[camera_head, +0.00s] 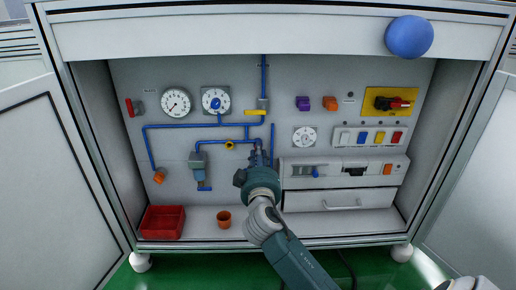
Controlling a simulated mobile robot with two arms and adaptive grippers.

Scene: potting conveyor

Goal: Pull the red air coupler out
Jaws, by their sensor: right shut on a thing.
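My right gripper (258,157) reaches up from the bottom centre to the back panel (330,85), at the blue pipes right of the middle. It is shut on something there. Its own body hides most of what it grips, and I cannot make out a red coupler between its fingers. A red cylindrical part (129,107) with a grey fitting is on the panel's left side, well away from the gripper. I cannot tell if this is the air coupler. My left gripper is not in view.
Blue pipes (180,126) cross the panel near two round gauges. A drawer unit (340,199) is right of my arm. A blue ball (409,37) is at the upper right.

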